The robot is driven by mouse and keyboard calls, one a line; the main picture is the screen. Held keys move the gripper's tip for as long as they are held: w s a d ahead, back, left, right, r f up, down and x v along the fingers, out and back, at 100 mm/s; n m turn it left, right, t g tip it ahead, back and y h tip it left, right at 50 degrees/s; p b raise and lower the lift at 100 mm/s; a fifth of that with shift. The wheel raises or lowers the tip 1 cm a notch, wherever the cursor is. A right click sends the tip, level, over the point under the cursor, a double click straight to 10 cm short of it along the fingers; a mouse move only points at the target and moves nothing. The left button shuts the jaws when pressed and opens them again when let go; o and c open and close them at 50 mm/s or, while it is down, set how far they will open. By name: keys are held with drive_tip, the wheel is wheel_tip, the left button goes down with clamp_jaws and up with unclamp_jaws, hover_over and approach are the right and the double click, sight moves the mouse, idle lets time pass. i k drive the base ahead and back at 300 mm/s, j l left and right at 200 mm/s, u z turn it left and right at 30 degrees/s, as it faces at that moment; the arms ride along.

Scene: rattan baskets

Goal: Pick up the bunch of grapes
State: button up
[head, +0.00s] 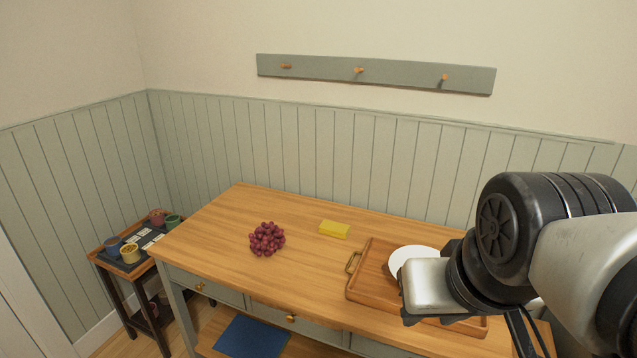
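A bunch of dark red grapes (267,239) lies on the wooden tabletop (225,225), left of the middle. My gripper (408,303) is at the right, above the tray and well to the right of the grapes, apart from them. Only its pale housing shows clearly. Its fingers are hidden or too small to make out, so I cannot tell whether it is open or shut.
A yellow block (334,229) lies right of the grapes. A wooden tray (358,287) with a brass handle holds a white plate (405,256), partly behind my arm. A small side table (101,256) with several cups stands at the left. The tabletop around the grapes is clear.

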sight(261, 233)
drive_tip(key=i+j+z, duration=0.2)
drive_tip(key=j+z, duration=0.2)
drive_tip(key=j, duration=0.25)
drive_tip(key=i+j+z, duration=0.2)
drive_tip(key=j, duration=0.15)
drive_tip(key=i+j, duration=0.1)
drive_tip(key=j, duration=0.4)
drive_tip(key=i+j, duration=0.1)
drive_tip(key=j, duration=0.45)
drive_tip(key=i+j+z, duration=0.1)
drive_tip(key=j, duration=0.4)
drive_tip(key=i+j, duration=0.1)
drive_tip(key=j, duration=0.45)
